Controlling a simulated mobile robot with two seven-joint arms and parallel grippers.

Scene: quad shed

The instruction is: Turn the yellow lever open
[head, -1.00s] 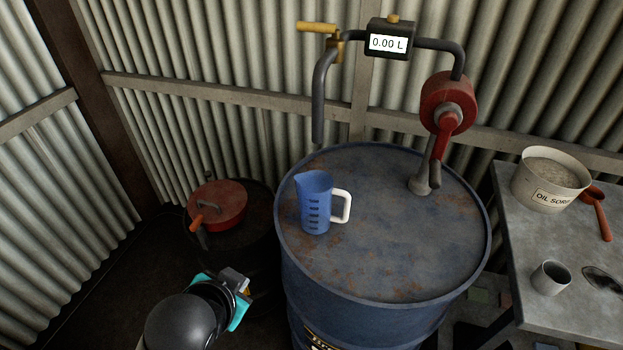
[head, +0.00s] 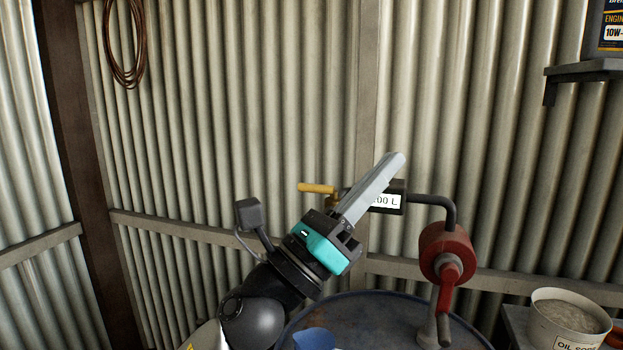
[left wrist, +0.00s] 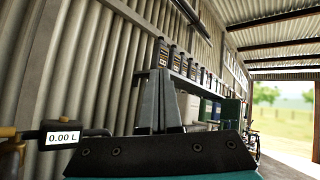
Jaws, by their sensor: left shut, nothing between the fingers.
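The yellow lever (head: 318,188) sticks out to the left from the pipe, left of the meter (head: 387,200). The part of the valve near the meter is hidden behind my left gripper in the head view. My left gripper (head: 396,160) is shut and empty, pointing up and to the right, in front of the meter in that view. In the left wrist view, the closed fingers (left wrist: 160,90) point upward, and the meter (left wrist: 62,137) shows at the left with a reading of 0.00 L. A piece of the yellow lever (left wrist: 8,131) shows at the left edge. My right gripper is not in view.
The red pump (head: 447,252) stands on the blue drum (head: 380,312). The top of the blue jug (head: 314,339) shows at the bottom edge. A tub (head: 568,320) is at the lower right. A shelf (head: 585,71) with an oil container is at the upper right.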

